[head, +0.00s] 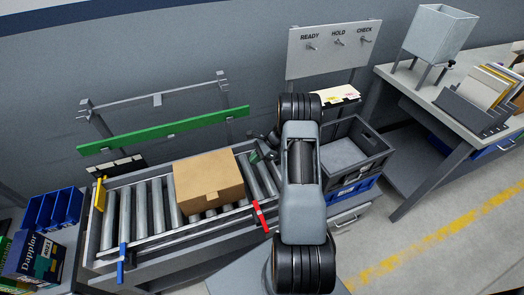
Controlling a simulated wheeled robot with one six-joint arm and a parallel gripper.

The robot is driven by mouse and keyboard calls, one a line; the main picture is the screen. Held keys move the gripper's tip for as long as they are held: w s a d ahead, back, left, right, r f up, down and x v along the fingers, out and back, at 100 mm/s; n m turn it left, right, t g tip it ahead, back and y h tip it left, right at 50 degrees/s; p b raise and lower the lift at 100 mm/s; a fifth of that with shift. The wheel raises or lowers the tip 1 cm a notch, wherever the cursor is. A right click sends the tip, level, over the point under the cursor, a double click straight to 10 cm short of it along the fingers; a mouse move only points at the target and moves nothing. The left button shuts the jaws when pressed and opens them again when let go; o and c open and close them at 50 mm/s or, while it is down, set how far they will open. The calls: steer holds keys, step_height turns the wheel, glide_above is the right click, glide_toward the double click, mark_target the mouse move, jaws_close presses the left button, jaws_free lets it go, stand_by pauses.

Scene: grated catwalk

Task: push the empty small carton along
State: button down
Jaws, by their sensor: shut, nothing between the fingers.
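The small carton (208,178) is a closed brown cardboard box with a strip of tape on its front. It sits on the roller conveyor (140,212), right of the conveyor's middle. Whether it is empty cannot be seen. My gripper (257,156) is small and partly hidden by my arm. It is shut and empty, just right of the carton's far right corner, over the rollers. Whether it touches the carton is hard to tell.
A red lever (261,215), a blue lever (123,262) and a yellow stop (100,195) stand along the conveyor. A green bar (165,130) runs behind it. A dark crate (352,160) stands to the right. Bare rollers lie left of the carton.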

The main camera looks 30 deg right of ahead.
steer(key=shift+w+a+f+p, duration=0.15)
steer(key=shift+a+p, duration=0.05)
steer(key=shift+a, duration=0.6)
steer(key=shift+w+a+f+p, duration=0.15)
steer(key=shift+a, duration=0.65)
steer(key=shift+w+a+f+p, duration=0.15)
steer(key=shift+a+p, duration=0.05)
steer(key=shift+a, duration=0.6)
